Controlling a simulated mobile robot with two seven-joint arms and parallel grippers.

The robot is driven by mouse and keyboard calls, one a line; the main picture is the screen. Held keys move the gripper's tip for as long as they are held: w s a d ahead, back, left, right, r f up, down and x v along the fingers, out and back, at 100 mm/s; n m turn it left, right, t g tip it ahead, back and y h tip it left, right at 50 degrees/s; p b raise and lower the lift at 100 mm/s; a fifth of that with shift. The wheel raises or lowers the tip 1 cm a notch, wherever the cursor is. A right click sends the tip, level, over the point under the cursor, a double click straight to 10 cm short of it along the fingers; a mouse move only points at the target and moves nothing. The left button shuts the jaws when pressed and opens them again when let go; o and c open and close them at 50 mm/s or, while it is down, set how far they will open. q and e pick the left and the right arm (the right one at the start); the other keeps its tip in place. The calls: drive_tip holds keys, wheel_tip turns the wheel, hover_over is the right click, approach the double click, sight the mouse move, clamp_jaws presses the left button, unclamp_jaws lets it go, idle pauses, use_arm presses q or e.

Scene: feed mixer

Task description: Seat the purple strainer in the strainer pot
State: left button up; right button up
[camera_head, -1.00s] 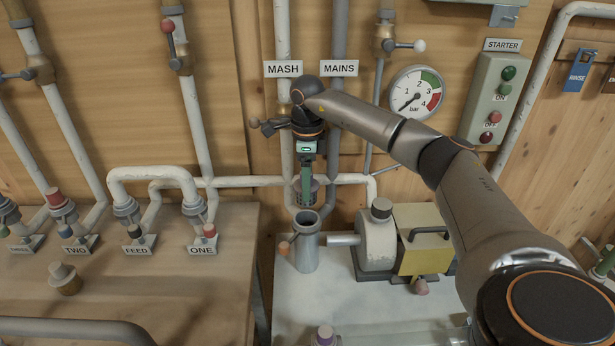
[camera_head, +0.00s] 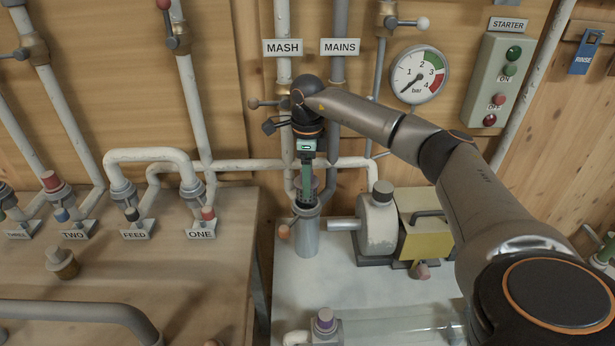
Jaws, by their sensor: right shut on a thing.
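The strainer pot (camera_head: 307,238) is a grey upright cylinder on the pale bench, with an orange knob at its left side. My right gripper (camera_head: 306,184) points straight down over the pot's mouth and is shut on the purple strainer (camera_head: 308,199). Only a small greyish-purple part of the strainer shows around the fingers. Its lower part appears to be within the pot's rim; how deep it sits is hidden. My left gripper is not in view.
The MASH and MAINS pipes run down the wall behind the pot. A pump (camera_head: 378,222) and a yellow box (camera_head: 425,228) stand close to its right. The wooden table (camera_head: 110,262) is at left.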

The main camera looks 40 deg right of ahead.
drive_tip(key=shift+p, duration=0.75)
idle(1.1)
drive_tip(key=shift+f+b, duration=1.4)
drive_tip(key=shift+f, duration=1.05)
drive_tip(key=o, duration=1.5)
drive_tip(key=shift+c, duration=0.2)
drive_tip(key=shift+r, duration=0.1)
wheel_tip(320, 180, up, 12)
drive_tip(key=shift+r+b, duration=0.2)
drive_tip(key=shift+b, duration=0.1)
drive_tip(key=shift+s+f, duration=0.1)
